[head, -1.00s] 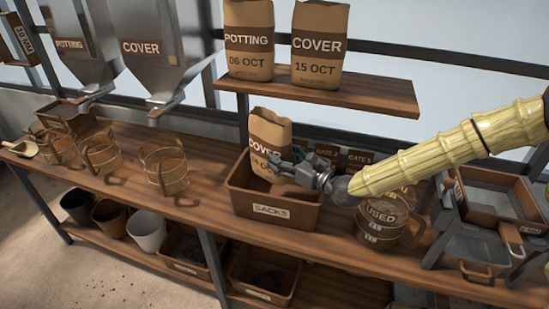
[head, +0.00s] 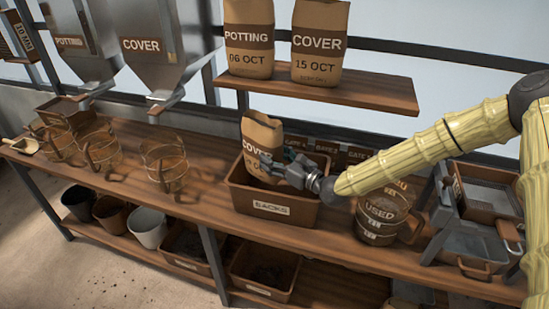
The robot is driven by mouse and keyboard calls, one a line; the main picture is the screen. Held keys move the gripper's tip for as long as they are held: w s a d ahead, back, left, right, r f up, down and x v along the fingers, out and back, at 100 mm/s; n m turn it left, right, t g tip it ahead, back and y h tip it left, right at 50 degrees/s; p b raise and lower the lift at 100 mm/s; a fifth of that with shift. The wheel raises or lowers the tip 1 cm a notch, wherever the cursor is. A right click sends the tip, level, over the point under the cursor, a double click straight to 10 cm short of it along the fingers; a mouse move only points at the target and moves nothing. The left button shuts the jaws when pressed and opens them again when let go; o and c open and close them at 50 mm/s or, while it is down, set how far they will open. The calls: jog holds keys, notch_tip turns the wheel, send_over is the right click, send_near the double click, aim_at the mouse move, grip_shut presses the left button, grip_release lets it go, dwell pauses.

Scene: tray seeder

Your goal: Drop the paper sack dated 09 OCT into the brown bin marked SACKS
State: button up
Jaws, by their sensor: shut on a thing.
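A brown paper sack (head: 261,135) with a dark COVER band stands in the brown bin marked SACKS (head: 272,209), leaning a little to the left. Its lower end is hidden behind the bin's front wall, so I cannot tell whether it touches the bottom. Its date line is partly covered and I cannot read the day. My gripper (head: 268,166) is shut on the right side of this sack, just above the bin's rim. Two other sacks, POTTING 06 OCT (head: 249,38) and COVER 15 OCT (head: 319,42), stand on the upper shelf.
The upper shelf (head: 370,96) hangs behind and above the bin. A USED jug (head: 378,215) stands right of the bin under my arm. Several clear jugs, one of them here (head: 165,168), stand left on the bench. A tray unit (head: 478,215) is at the right. Hoppers hang at upper left.

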jog(key=shift+f, duration=0.3)
jog(key=o, duration=1.6)
jog(key=shift+o, duration=0.2)
jog(key=shift+r+p, duration=0.6)
jog(key=shift+r, duration=0.2)
jog(key=b+v, duration=0.3)
jog(key=v, duration=0.9)
jog(key=shift+b, duration=0.3)
jog(key=shift+f, duration=0.1)
